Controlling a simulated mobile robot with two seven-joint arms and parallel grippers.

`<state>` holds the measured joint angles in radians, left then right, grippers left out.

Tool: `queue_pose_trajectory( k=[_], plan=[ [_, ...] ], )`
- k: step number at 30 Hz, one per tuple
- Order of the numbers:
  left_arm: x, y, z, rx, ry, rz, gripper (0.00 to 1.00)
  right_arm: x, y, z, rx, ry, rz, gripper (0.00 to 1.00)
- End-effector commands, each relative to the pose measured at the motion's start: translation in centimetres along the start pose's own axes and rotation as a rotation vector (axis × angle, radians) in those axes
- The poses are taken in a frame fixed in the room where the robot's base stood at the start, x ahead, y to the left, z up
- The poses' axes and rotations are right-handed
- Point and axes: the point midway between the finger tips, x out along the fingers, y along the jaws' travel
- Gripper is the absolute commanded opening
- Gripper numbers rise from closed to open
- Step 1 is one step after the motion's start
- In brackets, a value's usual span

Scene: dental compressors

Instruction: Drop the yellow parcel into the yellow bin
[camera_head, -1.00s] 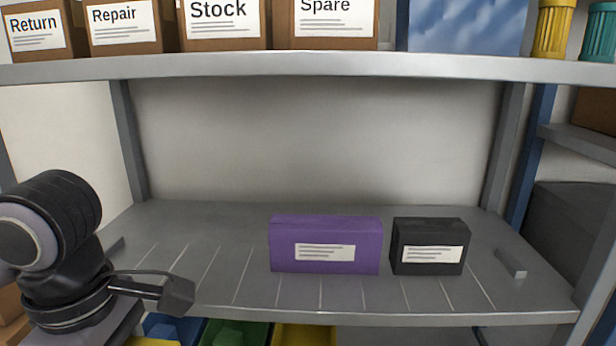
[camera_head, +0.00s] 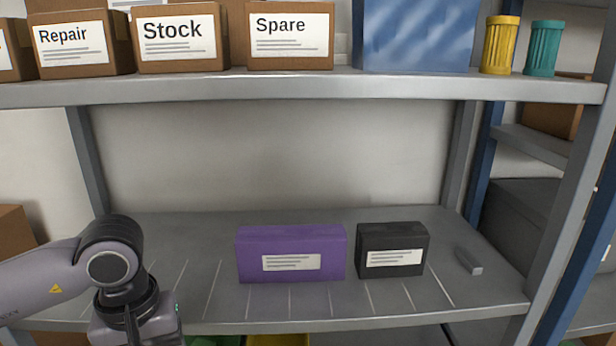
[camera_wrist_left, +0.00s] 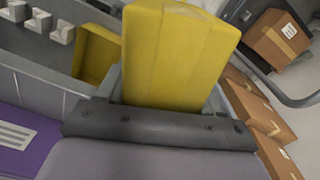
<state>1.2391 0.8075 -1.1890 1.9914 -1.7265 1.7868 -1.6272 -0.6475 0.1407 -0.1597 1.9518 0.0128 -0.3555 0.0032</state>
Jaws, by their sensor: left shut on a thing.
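My left gripper (camera_wrist_left: 165,95) is shut on the yellow parcel (camera_wrist_left: 180,50), which stands out between the fingers in the left wrist view. In the head view my left wrist is at the lower left; its fingers and the parcel are below the picture edge. A yellow bin (camera_head: 278,340) shows only as a strip under the front edge of the shelf. A yellow, open-looking shape, apparently a bin (camera_wrist_left: 96,55), is left of the parcel in the wrist view, partly hidden by it. My right gripper is not in view.
A purple box (camera_head: 292,253) and a black box (camera_head: 393,250) stand on the middle shelf (camera_head: 330,305). A green bin (camera_head: 215,341) shows below it. Brown boxes (camera_wrist_left: 262,115) lie at right in the wrist view.

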Motion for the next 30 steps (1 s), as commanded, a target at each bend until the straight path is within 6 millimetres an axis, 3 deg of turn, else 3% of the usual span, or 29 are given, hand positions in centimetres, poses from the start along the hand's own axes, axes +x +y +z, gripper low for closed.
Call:
queue_pose_trajectory(
  k=[6,12,26,30],
  plan=[
    [1.2,0.3,-1.6,0.24,-0.001,0.0,0.24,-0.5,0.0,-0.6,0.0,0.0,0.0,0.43],
    [2.0,0.4,-2.4,0.363,0.0,0.0,0.24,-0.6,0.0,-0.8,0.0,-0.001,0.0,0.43],
    [2.3,0.4,-2.5,0.393,0.0,0.001,0.24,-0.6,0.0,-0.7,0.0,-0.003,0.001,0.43],
    [3.8,0.3,-2.3,0.389,-0.005,0.0,0.24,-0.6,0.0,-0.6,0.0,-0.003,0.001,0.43]
  ],
)
